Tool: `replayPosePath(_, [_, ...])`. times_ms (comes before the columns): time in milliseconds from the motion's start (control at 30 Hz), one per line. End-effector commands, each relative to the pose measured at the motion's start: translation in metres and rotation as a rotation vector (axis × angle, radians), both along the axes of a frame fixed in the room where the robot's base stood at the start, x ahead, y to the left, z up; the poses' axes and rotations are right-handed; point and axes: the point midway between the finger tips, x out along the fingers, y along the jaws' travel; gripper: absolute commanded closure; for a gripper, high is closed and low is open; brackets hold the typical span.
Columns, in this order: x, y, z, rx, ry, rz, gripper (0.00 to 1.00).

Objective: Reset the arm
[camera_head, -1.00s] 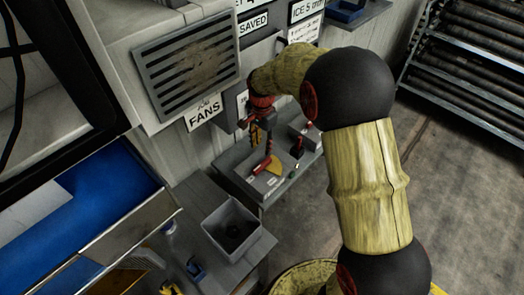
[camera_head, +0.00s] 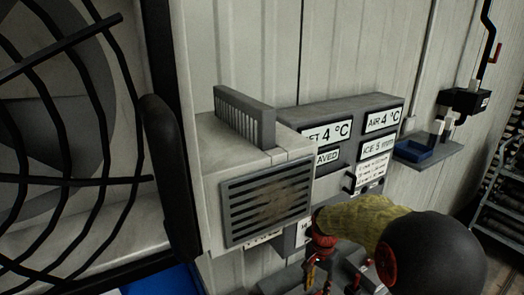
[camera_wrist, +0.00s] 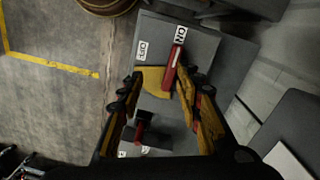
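My arm reaches from the lower right in the head view, and my gripper (camera_head: 316,272) points down over a grey shelf at the bottom edge. In the wrist view my gripper (camera_wrist: 160,80) is open, with its yellow and black fingers spread apart. Below and between the fingertips is a lever with a red handle (camera_wrist: 174,66) beside a yellow sector plate (camera_wrist: 151,78). The handle lies near the ON label (camera_wrist: 181,34); the OFF label (camera_wrist: 141,50) is to its left. Nothing shows held in the fingers. How far they are above the lever is unclear.
A second red-handled part (camera_wrist: 142,118) stands beside the left finger. A vented unit (camera_head: 268,202) and a display panel (camera_head: 345,140) are close to the arm. A blue tray (camera_head: 412,150) sits on a wall shelf. A large fan guard (camera_head: 75,140) fills the left.

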Motion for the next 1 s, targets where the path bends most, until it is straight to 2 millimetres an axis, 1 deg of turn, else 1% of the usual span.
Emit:
replayPosePath(33, [-0.012, 0.0, 0.002, 0.003, 0.01, 0.058, 0.65])
replayPosePath(67, [-0.019, 0.0, 0.005, 0.005, 0.012, 0.097, 0.65])
replayPosePath(167, [-0.043, -0.001, 0.021, 0.013, 0.009, 0.225, 0.65])
replayPosePath(367, [-0.091, -0.002, 0.062, 0.015, -0.037, 0.437, 0.65])
replayPosePath(467, [-0.12, -0.002, 0.085, 0.007, -0.078, 0.536, 0.65])
replayPosePath(600, [-0.164, -0.003, 0.115, -0.016, -0.152, 0.66, 0.65])
replayPosePath(800, [-0.22, -0.004, 0.145, -0.069, -0.278, 0.752, 0.65])
replayPosePath(900, [-0.242, -0.005, 0.156, -0.097, -0.347, 0.754, 0.65])
replayPosePath(1000, [-0.256, -0.005, 0.168, -0.123, -0.415, 0.75, 0.65])
